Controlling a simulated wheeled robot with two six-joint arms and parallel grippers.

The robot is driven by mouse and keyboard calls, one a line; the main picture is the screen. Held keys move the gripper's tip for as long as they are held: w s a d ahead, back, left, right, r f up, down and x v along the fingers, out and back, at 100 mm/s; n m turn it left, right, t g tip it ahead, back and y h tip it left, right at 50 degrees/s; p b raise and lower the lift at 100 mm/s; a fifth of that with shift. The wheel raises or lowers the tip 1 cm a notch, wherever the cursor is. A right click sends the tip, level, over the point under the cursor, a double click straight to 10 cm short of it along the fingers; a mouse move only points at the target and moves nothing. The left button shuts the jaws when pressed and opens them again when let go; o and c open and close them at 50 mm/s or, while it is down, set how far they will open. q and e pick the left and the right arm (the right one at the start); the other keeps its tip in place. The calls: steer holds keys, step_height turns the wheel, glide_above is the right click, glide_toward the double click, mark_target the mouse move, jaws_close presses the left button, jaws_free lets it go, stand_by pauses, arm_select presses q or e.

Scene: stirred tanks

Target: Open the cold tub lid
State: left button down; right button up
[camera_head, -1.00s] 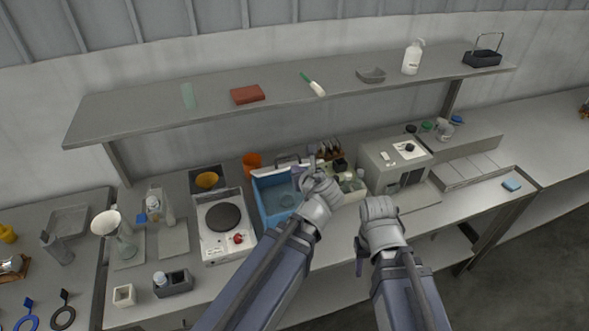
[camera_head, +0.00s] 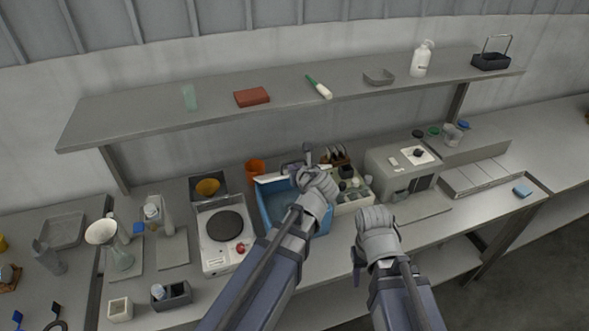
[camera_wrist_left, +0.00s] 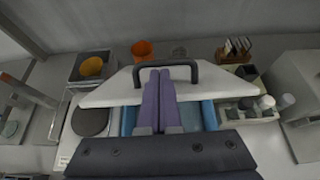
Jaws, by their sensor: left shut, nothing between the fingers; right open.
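The cold tub is a blue open-topped box (camera_head: 268,208), and its inside shows in the head view. Its white lid (camera_head: 266,178) is at the tub's back edge and looks raised; its exact tilt is unclear. In the left wrist view the lid (camera_wrist_left: 106,92) has a dark bar handle (camera_wrist_left: 188,66) along its far side. My left gripper (camera_head: 307,152) is shut and empty over the back of the tub. Its purple fingers (camera_wrist_left: 159,78) overlap the lid by the handle; contact is unclear. My right gripper (camera_head: 357,268) is open, low in front of the bench.
A hotplate (camera_head: 224,226) stands left of the tub. A box of bottles (camera_head: 352,200) and a grey machine (camera_head: 398,172) stand to its right. An orange cup (camera_head: 255,168) is behind it. A shelf (camera_head: 290,97) runs above the bench.

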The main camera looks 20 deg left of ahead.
arm_select(q)
steer(key=shift+w+a+r+g+h+p, duration=0.25)
steer(key=shift+w+r+p, duration=0.2)
steer(key=shift+p, duration=0.45)
steer(key=shift+w+a+r+g+h+p, duration=0.15)
steer(key=shift+w+a+r+g+p, duration=0.15)
steer(key=shift+r+p, duration=0.4)
steer(key=w+a+r+p, duration=0.2)
steer(key=w+a, duration=0.2)
steer(key=w, duration=0.2)
steer(key=w+a+r+p, duration=0.2)
steer(key=w+a+p, duration=0.1)
steer(key=w, duration=0.2)
steer(key=shift+w+a+r+p, duration=0.25)
steer(key=shift+w+a+p, duration=0.1)
